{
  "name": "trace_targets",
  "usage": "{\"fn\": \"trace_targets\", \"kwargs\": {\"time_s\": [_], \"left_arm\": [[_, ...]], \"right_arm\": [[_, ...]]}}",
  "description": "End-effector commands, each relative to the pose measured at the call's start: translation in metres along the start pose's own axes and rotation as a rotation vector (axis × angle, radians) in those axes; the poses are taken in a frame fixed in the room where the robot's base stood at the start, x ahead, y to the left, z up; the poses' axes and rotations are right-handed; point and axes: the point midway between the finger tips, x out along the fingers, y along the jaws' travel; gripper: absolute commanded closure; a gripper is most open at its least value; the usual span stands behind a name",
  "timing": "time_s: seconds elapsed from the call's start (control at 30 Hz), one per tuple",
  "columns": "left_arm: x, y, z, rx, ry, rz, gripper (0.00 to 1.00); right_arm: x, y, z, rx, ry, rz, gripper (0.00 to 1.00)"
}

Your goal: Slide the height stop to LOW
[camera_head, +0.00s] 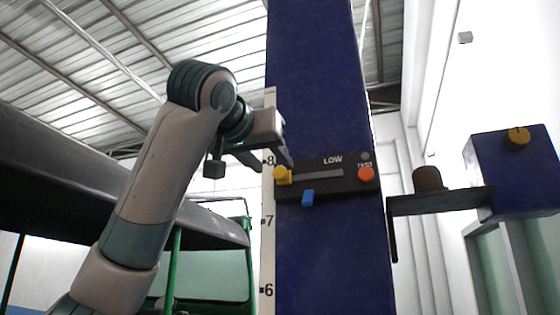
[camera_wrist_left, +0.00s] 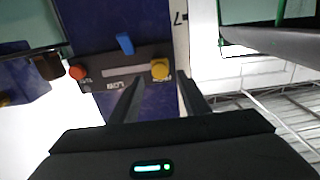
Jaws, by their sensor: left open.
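The yellow knob (camera_head: 283,176) sits at the left end of the slot on a dark control panel (camera_head: 345,187) on the blue post. The word LOW (camera_head: 332,160) is printed above the slot, toward its right part. My left gripper (camera_head: 272,161) is open and empty just above the knob in the head view. In the left wrist view the yellow knob (camera_wrist_left: 160,69) shows just beyond and between the spread fingertips (camera_wrist_left: 159,77). I cannot tell whether they touch it. My right gripper is not in view.
An orange-red TEST button (camera_head: 366,174) is at the panel's right end, and a blue lever (camera_head: 308,198) hangs at its lower edge. A numbered white scale (camera_head: 268,240) runs along the post. A dark bracket (camera_head: 440,201) juts out right. A dark-roofed vehicle (camera_head: 120,190) stands left.

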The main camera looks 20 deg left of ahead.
Motion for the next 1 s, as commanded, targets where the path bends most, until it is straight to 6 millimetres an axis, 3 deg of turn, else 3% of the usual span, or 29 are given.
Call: {"fn": "trace_targets", "kwargs": {"time_s": [0.1, 0.4, 0.83, 0.87, 1.0], "left_arm": [[0.022, 0.000, -0.004, 0.001, -0.003, -0.002, 0.58], [0.057, 0.000, -0.002, 0.000, -0.001, -0.001, 0.58], [0.063, 0.000, 0.000, 0.000, 0.000, -0.001, 0.58], [0.063, 0.000, 0.000, 0.000, 0.000, -0.001, 0.60], [0.063, 0.000, 0.000, 0.000, 0.000, -0.001, 0.94]], "right_arm": [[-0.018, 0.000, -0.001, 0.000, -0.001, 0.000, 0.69], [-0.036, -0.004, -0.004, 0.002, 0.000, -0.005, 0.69], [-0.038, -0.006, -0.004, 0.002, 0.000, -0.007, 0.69], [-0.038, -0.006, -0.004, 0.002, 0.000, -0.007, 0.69], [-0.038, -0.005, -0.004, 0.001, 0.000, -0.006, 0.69]]}}
